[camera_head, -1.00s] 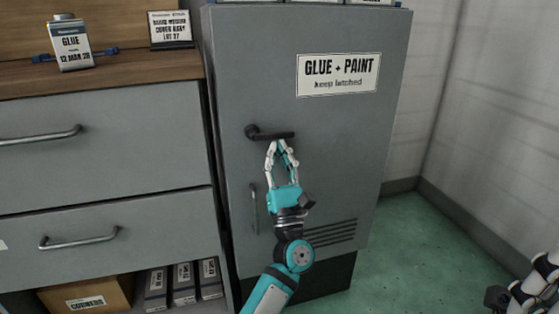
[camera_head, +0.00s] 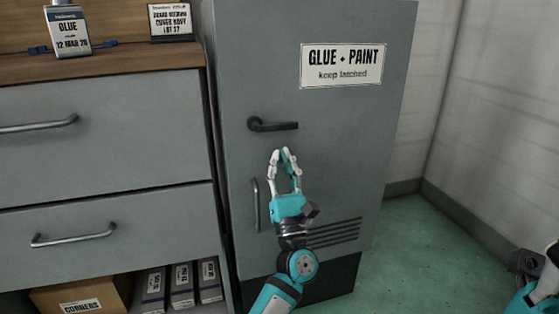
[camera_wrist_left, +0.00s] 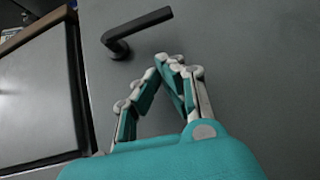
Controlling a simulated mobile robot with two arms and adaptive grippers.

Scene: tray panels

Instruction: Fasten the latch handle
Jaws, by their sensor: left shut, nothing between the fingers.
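The black latch handle (camera_head: 274,125) is on the grey cabinet door (camera_head: 340,170), below a white sign (camera_head: 342,66) reading "GLUE + PAINT keep latched". Its lever lies about horizontal, reaching right from its pivot. My left gripper (camera_head: 282,151) is just below the lever, shut and empty, its fingertips together. In the left wrist view the handle (camera_wrist_left: 138,31) stands clear beyond the fingertips (camera_wrist_left: 170,60), with a gap between them. Part of my right arm (camera_head: 540,280) shows at the lower right edge; its gripper's fingers are not visible.
A slim vertical grey pull (camera_head: 256,205) is on the door's lower left, beside my left gripper. Louvre slots (camera_head: 335,232) lie low on the door. A drawer unit (camera_head: 100,140) stands left, with a glue can (camera_head: 67,30) on top. Green floor (camera_head: 410,260) is open at right.

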